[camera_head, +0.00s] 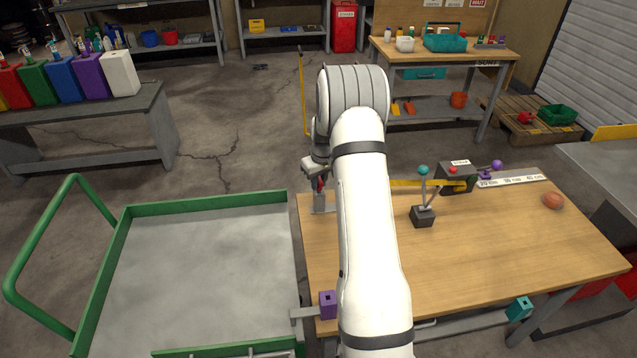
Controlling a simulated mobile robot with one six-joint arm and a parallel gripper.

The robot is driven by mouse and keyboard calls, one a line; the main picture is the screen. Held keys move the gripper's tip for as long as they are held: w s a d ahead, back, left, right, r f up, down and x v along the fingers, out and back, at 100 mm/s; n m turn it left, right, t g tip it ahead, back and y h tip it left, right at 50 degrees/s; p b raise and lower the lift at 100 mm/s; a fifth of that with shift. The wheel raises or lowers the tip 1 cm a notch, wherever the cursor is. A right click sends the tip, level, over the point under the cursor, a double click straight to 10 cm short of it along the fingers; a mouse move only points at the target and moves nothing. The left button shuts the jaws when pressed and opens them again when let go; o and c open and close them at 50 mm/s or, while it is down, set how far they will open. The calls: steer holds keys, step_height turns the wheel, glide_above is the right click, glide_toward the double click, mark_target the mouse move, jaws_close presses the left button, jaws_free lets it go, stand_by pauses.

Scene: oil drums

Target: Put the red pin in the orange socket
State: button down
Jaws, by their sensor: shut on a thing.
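My gripper (319,179) is at the back left corner of the wooden table, pointing down. It is shut on the red pin (319,184), of which only a small red part shows between the fingers. A grey upright block (320,202) stands at the table's corner just below the gripper; I cannot tell whether the pin touches it. I cannot make out an orange socket; my arm covers part of the table. A purple socket (328,305) is at the table's front left corner, and a teal socket (519,309) is on the front edge at right.
On the wooden table (500,240) stand a dark block with levers (423,215), a dark box with a red button (458,177) and an orange-brown ball (553,200). A green-railed cart (200,260) with an empty bed stands at left. The table's middle right is clear.

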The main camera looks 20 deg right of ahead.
steer(key=shift+r, duration=0.4)
steer(key=shift+r+p, duration=1.65)
steer(key=shift+r, duration=1.95)
step_height(320, 180, up, 13)
steer(key=p, duration=0.6)
steer(key=s+a+f+b, duration=0.2)
steer(key=s+a+f, duration=0.5)
steer(key=a+f, duration=0.2)
steer(key=s+a+f+m+b, duration=0.1)
steer(key=s+a+f+b, duration=0.1)
steer(key=s+a+f, duration=0.5)
steer(key=a+f, duration=0.3)
steer(key=shift+f+b, duration=0.15)
steer(key=shift+b, duration=0.2)
